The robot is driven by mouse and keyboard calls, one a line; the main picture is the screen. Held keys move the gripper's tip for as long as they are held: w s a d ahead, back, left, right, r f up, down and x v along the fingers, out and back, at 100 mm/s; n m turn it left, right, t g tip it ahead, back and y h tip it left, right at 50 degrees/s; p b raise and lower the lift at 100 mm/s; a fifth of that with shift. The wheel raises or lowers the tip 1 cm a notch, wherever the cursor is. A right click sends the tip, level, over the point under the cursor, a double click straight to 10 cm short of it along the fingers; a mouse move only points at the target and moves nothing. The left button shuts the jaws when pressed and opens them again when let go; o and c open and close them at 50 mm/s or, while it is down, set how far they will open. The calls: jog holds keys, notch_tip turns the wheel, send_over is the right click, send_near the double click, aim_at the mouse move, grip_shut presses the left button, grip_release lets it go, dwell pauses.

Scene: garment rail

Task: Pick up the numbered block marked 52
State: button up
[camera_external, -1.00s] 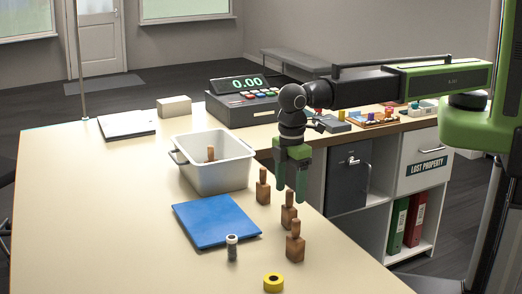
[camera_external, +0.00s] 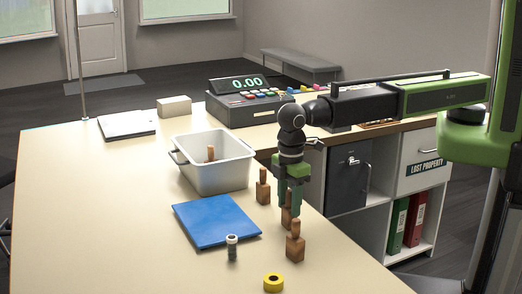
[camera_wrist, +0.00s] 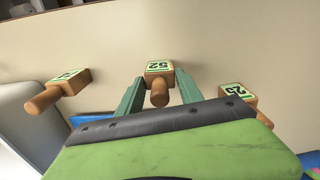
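The block marked 52 (camera_wrist: 158,68) is a brown wooden block with a peg handle and a green-bordered white label. It stands upright on the counter as the middle of three similar blocks, and its lower part shows in the external view (camera_external: 287,223). My gripper (camera_external: 289,212) points down over it, with green fingers on either side of its handle. In the wrist view my gripper (camera_wrist: 159,92) is open, with gaps between both fingers and the handle. The fingers partly hide the block in the external view.
One labelled block (camera_external: 263,188) stands behind and another (camera_external: 295,247) in front. A white bin (camera_external: 215,175) holding a wooden piece, a blue folder (camera_external: 215,221), a small vial (camera_external: 232,248) and yellow tape (camera_external: 273,282) are nearby. The left counter is clear.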

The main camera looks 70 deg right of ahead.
grip_shut()
jog(key=shift+r, duration=0.1)
jog(key=shift+r+p, duration=0.25)
jog(key=shift+p, duration=0.15)
jog(key=r+p, duration=0.2)
jog(key=d+r+p, duration=0.1)
jog(key=r+p, duration=0.1)
jog(key=shift+r+p, duration=0.3)
jog(key=shift+r, duration=0.05)
jog(key=w+d+r+p, duration=0.3)
jog(key=d+r+p, duration=0.2)
jog(key=d, duration=0.5)
jog(key=shift+d+r+p, duration=0.15)
jog(key=shift+r+p, duration=0.15)
jog(key=shift+p, duration=0.05)
